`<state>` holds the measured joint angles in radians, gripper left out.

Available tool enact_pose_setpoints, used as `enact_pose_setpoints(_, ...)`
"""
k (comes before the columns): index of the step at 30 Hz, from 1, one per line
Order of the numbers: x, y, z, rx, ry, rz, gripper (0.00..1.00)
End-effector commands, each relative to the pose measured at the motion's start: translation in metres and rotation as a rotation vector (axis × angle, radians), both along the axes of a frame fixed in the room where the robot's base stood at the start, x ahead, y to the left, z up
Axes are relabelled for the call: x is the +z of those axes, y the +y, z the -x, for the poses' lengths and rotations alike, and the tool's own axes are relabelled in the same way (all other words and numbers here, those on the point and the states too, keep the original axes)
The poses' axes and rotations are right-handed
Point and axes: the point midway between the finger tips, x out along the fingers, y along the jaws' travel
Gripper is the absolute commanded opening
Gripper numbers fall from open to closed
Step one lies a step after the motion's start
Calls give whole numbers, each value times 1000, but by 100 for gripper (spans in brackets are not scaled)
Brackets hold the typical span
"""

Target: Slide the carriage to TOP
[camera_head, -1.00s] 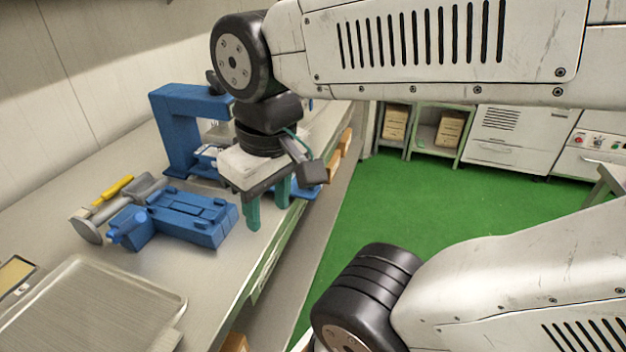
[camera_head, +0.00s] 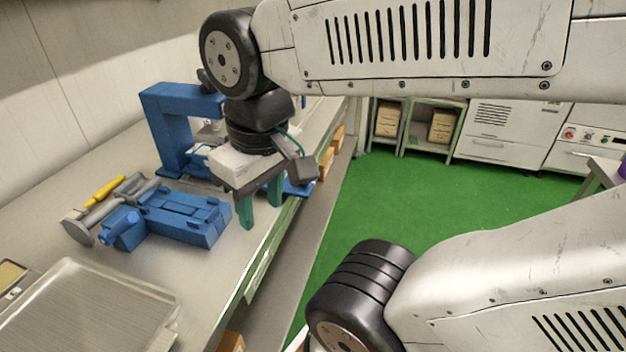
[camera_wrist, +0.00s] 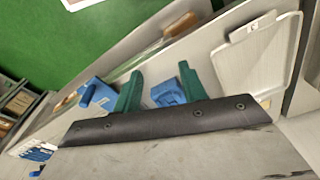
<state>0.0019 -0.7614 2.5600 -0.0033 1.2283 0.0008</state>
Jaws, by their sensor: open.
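A blue C-shaped frame (camera_head: 168,125) stands on the bench by the wall, partly hidden behind my arm. A small pale and blue part (camera_head: 198,158) shows inside its opening; I cannot tell whether this is the carriage, and no TOP mark is readable. My gripper (camera_head: 261,210) has two teal fingers, apart and empty, pointing down over the bench's front edge, right of a low blue fixture (camera_head: 185,217). In the wrist view the spread fingers (camera_wrist: 161,70) show a blue part (camera_wrist: 168,92) beyond and between them, with no visible contact.
Grey cylindrical pieces and a yellow-handled tool (camera_head: 105,190) lie left of the fixture. A metal tray (camera_head: 85,305) lies at the near left. Cardboard boxes (camera_head: 325,162) sit under the bench edge. The green floor (camera_head: 430,200) to the right is clear.

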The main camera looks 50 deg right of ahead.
Motion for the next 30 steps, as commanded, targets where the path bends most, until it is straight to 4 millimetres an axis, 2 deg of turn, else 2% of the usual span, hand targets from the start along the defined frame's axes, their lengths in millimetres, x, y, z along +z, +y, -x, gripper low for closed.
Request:
enact_pose_setpoints(6,-2,-5,-1,-27,10,0,45)
enact_pose_setpoints(8,-7,-13,-3,-67,38,-2,45)
enact_pose_setpoints(11,-15,-36,-14,-173,106,-10,45)
enact_pose_setpoints(17,-34,-108,-54,-479,194,-44,45)
enact_pose_setpoints(21,-54,-169,-76,-705,215,-65,45)
enact_pose_setpoints(24,-66,-207,-88,-840,205,-74,45)
enact_pose_setpoints(28,-73,-238,-105,-954,168,-71,45)
enact_pose_setpoints(30,-67,-246,-117,-996,116,-63,45)
